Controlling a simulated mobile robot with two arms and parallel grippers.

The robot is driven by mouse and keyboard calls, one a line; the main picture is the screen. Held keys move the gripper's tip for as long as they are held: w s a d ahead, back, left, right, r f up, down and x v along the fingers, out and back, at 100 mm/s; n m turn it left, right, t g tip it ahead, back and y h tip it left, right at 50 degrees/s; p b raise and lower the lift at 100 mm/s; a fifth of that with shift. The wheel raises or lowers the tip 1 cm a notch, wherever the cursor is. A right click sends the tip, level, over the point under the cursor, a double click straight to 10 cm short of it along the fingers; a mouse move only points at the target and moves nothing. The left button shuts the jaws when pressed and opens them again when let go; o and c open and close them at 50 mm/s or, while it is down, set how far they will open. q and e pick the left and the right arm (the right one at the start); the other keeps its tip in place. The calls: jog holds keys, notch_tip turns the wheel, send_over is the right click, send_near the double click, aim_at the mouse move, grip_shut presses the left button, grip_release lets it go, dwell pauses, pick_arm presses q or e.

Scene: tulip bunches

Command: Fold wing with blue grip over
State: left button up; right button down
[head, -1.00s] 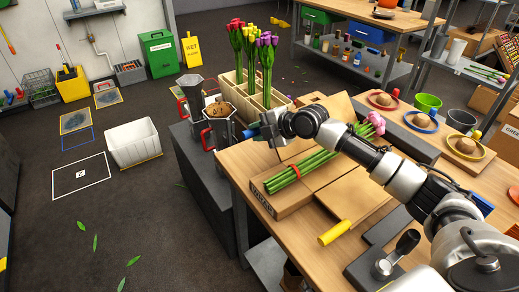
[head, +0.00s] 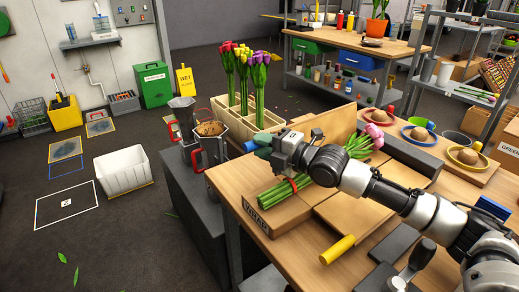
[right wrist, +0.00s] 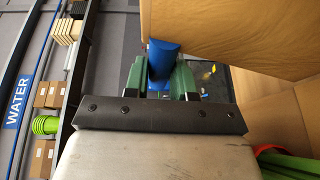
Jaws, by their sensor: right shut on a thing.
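The cardboard wrap (head: 285,216) lies on the wooden bench with the bunch of tulips (head: 345,155) on it, green stems to the left and pink heads to the right. A red band circles the stems. The wing with the blue grip (head: 335,122) stands raised behind the bunch; its edge fills the upper right wrist view (right wrist: 235,35). My right gripper (head: 258,143) is shut on the blue grip (head: 262,139), which shows between green fingers in the right wrist view (right wrist: 163,60). My arm hides part of the bunch. My left gripper is out of view.
A yellow grip (head: 337,249) lies at the wrap's front. A planter (head: 255,112) of tulips and dark jugs (head: 210,145) stand left of the bench. Ringed plates with brown mounds (head: 467,157) sit at the right. A dark metal tool (head: 405,270) is near the front.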

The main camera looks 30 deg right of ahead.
jog(key=shift+s+f, duration=0.15)
jog(key=shift+s, duration=0.55)
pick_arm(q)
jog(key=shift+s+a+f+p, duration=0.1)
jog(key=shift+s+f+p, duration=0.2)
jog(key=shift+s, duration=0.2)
pick_arm(e)
jog(key=shift+s+d+f, duration=0.15)
jog(key=shift+s, duration=0.55)
jog(key=shift+s+d+f, duration=0.1)
jog(key=shift+s+f, duration=0.05)
jog(key=shift+s, duration=0.5)
jog(key=c, duration=0.9)
grip_release()
jog(key=shift+w, duration=0.2)
jog(key=shift+r, duration=0.2)
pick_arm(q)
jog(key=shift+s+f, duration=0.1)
